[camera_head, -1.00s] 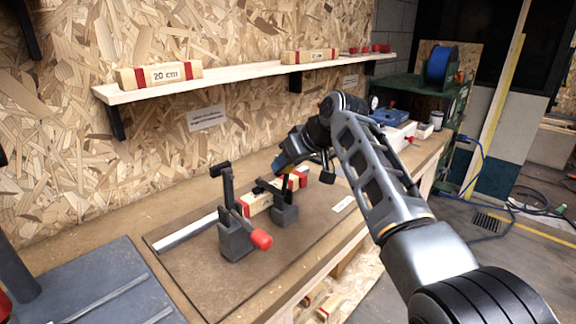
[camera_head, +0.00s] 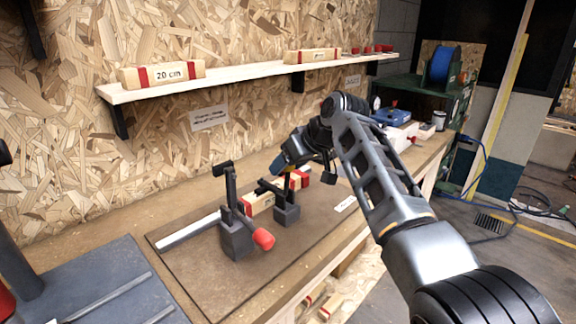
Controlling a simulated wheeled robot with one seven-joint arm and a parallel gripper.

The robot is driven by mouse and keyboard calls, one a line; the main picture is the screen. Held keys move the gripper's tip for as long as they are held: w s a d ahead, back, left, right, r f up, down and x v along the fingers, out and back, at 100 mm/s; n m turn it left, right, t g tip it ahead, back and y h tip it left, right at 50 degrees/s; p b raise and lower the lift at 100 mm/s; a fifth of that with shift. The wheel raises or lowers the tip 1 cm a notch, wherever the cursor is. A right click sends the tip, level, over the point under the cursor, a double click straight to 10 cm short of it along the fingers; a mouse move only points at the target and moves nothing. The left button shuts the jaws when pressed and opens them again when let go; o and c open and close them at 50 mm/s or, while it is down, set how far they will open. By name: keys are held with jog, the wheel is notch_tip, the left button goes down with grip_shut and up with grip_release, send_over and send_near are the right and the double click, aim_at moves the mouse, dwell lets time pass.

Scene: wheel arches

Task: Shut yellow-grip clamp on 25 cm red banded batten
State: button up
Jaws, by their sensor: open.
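The red banded batten (camera_head: 259,203) lies on the brown board on the bench, with red bands near its ends; its length label is not readable. The yellow-grip clamp (camera_head: 287,213) stands at the batten's right part, its dark arm reaching over the wood. Its handle is upright, with a bit of yellow near my gripper. My gripper (camera_head: 281,166) is open, at the top of that handle; its fingertips are small and partly hidden, so contact cannot be told. A second clamp with a red grip (camera_head: 263,239) stands at the batten's left end, its dark arm raised.
A pale metal rail (camera_head: 188,230) runs along the board (camera_head: 215,280) left of the batten. A shelf (camera_head: 230,79) above holds a 20 cm batten (camera_head: 163,74) and another batten (camera_head: 312,56). A blue-topped box (camera_head: 391,117) stands on the bench behind my arm. The board's front is clear.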

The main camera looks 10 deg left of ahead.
jog(key=b+v, duration=0.1)
jog(key=v, duration=0.6)
jog(key=shift+s+d, duration=0.15)
jog(key=shift+r, duration=0.1)
